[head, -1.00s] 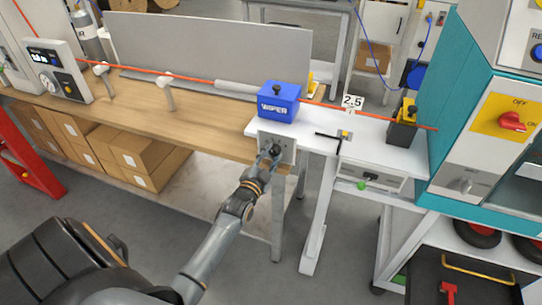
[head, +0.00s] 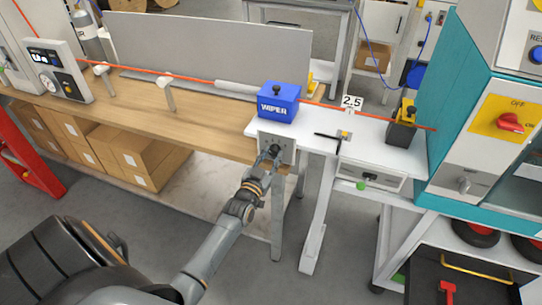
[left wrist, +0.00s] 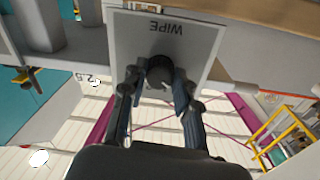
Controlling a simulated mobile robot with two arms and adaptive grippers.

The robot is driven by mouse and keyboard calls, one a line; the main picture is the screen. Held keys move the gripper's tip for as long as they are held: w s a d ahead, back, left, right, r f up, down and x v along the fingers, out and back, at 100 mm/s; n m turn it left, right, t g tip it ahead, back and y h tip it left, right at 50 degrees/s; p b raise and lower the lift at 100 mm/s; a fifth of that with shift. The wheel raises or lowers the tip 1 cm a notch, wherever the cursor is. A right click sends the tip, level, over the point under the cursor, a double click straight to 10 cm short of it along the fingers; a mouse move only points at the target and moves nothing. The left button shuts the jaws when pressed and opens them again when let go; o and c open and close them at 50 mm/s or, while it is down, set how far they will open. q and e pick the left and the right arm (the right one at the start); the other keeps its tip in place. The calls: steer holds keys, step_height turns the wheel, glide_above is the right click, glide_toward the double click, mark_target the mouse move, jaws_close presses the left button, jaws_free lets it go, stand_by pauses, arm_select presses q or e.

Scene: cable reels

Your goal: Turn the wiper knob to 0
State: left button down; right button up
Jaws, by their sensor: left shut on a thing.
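The wiper knob (left wrist: 160,70) is a dark round knob on a light plate (left wrist: 200,40) marked "WIPE" in the left wrist view, where the lettering appears upside down. In the head view the plate (head: 290,146) hangs on the front edge of the bench below the blue WIPER box (head: 279,103). My left gripper (head: 273,153) reaches the plate from below and is shut on the knob. Its fingers (left wrist: 159,88) sit on both sides of the knob. The knob's pointer and the scale marks cannot be read. My right gripper is not in view.
An orange cable (head: 200,79) runs along the wooden bench (head: 135,110) and through the blue box. A "2.5" tag (head: 352,102) and a dark pen-like tool (head: 328,136) are on the white table right of the box. Cardboard boxes (head: 145,158) stand under the bench.

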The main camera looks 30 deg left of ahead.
arm_select(q)
steer(key=shift+n, duration=0.6)
steer(key=c, duration=1)
jaws_free()
steer(key=v, duration=1.2)
steer(key=shift+f, duration=0.2)
